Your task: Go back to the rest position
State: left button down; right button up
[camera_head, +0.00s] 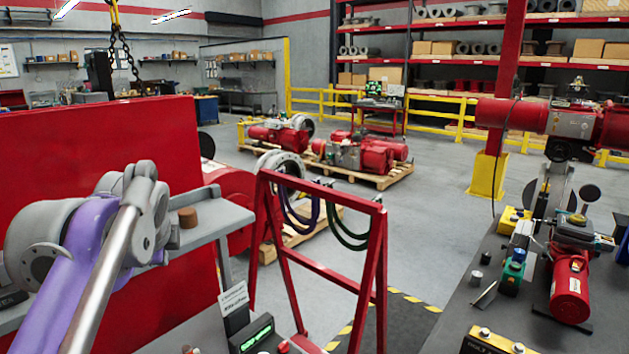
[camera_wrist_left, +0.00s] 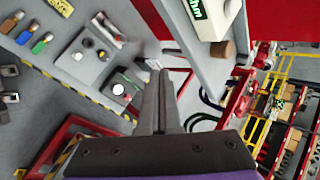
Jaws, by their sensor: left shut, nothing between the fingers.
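My left arm (camera_head: 92,245), purple and grey with a metal rod, reaches in from the left of the head view in front of a red panel. My left gripper (camera_wrist_left: 159,80) shows in the left wrist view with its two dark fingers together and nothing between them. The fingers are apart from the objects around them. In the head view I cannot make out the fingers. My right arm and gripper are not in view.
A red panel (camera_head: 120,140) stands behind my left arm. A brown cylinder (camera_head: 187,217) sits on a grey ledge. A red frame (camera_head: 318,266) with hoses stands in the middle. A workbench (camera_head: 455,318) with a red actuator (camera_head: 570,290) is at right.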

pick_arm(q)
jog(key=s+d+f+n+h, duration=0.1)
jog(key=s+d+f+n, duration=0.2)
jog(key=f, duration=0.7)
jog(key=s+d+f+n+h, duration=0.1)
jog(key=s+d+f+n, duration=0.2)
jog(key=s+f+n, duration=0.4)
jog(key=s+d+f+n+g+h, duration=0.1)
jog(key=s+d+f+n, duration=0.3)
jog(key=s+f, duration=0.6)
notch_tip(320, 180, down, 5)
jog(key=shift+f+n, duration=0.1)
jog(key=shift+n, duration=0.4)
jog(key=shift+s, duration=0.1)
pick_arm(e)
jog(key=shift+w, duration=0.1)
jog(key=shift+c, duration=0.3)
